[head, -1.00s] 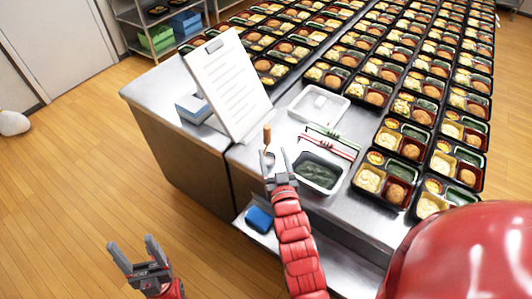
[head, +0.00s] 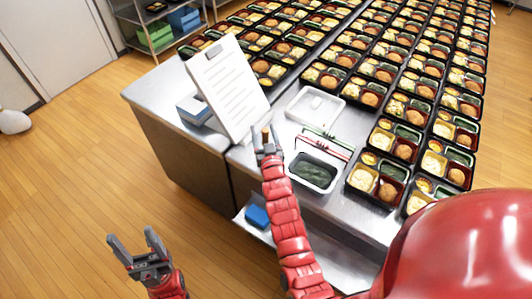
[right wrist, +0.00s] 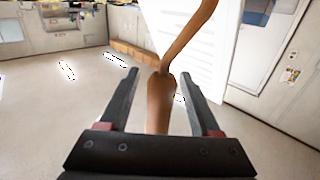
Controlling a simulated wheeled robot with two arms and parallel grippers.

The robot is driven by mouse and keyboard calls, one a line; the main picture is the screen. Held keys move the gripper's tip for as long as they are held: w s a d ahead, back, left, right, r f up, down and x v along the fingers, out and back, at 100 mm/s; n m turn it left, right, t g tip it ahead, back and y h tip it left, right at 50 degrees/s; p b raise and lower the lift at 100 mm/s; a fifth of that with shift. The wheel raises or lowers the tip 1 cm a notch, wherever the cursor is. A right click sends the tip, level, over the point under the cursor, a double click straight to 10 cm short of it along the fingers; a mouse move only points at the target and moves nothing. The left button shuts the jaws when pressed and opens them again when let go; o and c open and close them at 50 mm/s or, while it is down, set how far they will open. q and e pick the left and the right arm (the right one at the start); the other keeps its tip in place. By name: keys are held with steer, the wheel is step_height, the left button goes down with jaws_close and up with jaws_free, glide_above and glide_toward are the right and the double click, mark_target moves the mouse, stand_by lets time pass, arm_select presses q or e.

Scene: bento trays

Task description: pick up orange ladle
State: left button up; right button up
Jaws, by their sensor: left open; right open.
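The orange-brown ladle shows in the head view as a short upright handle end (head: 266,132) near the foot of the clipboard. In the right wrist view, the ladle (right wrist: 160,100) stands between my fingers, with its thin curved part running up past them. My right gripper (head: 267,148) is open at the ladle in the head view. Its fingers also show in the right wrist view (right wrist: 163,82), one on each side of the ladle with gaps. The ladle's lower end is hidden. My left gripper (head: 133,240) is open and empty over the floor at the lower left.
A clipboard with paper (head: 230,85) stands tilted just behind the ladle. Bento boxes (head: 375,180) fill the table further right.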

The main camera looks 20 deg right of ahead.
jaws_close()
stand_by(0.3)
stand_by(1.1)
